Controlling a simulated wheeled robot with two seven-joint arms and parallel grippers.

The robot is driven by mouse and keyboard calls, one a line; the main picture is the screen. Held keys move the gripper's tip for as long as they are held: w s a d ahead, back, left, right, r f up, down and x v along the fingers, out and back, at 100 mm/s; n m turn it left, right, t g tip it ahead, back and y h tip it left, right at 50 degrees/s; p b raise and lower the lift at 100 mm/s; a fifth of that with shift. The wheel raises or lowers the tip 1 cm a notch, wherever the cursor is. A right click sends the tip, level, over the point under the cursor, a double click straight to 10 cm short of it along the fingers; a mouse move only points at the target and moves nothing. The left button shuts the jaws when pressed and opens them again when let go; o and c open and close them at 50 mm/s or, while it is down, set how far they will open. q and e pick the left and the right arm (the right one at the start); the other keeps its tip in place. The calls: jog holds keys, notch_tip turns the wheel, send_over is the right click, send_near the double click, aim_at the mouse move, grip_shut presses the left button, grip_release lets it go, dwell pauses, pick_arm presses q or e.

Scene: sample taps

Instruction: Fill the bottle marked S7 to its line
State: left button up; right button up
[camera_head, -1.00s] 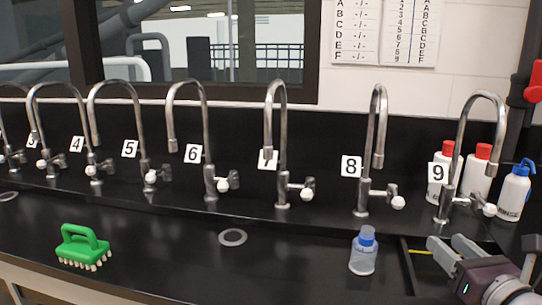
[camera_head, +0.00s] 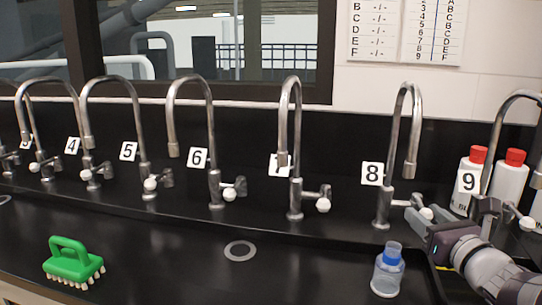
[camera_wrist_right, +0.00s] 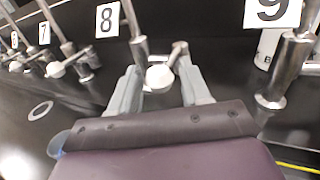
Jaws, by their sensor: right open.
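A clear bottle with a blue top (camera_head: 388,272) stands upright on the black counter, in front of tap 8 (camera_head: 390,170); no S7 mark is readable on it. My right gripper (camera_head: 447,217) is open and empty by the white knob of tap 8 (camera_head: 427,213). In the right wrist view the gripper's fingers (camera_wrist_right: 160,92) are on either side of that knob (camera_wrist_right: 159,77); I cannot tell whether they touch it. Tap 7 (camera_head: 296,150) stands to the left, its number card partly covered by its spout. My left gripper is out of view.
More numbered taps, such as tap 6 (camera_head: 212,140), line the ledge to the left. Tap 9 (camera_head: 490,165) and red-capped white bottles (camera_head: 509,182) stand at right. A green brush (camera_head: 73,262) lies at left. Lettered and numbered charts (camera_head: 405,30) hang on the wall.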

dwell(0.3)
jog(key=shift+w+d, duration=0.2)
jog(key=shift+d, duration=1.95)
jog(key=a+b, duration=0.1)
jog(key=a, duration=0.1)
jog(key=a+b, duration=0.1)
jog(key=shift+s+f+b, duration=0.15)
jog(key=shift+s+b, duration=0.1)
jog(key=shift+b, duration=0.1)
jog(key=shift+r, duration=0.2)
dwell(1.1)
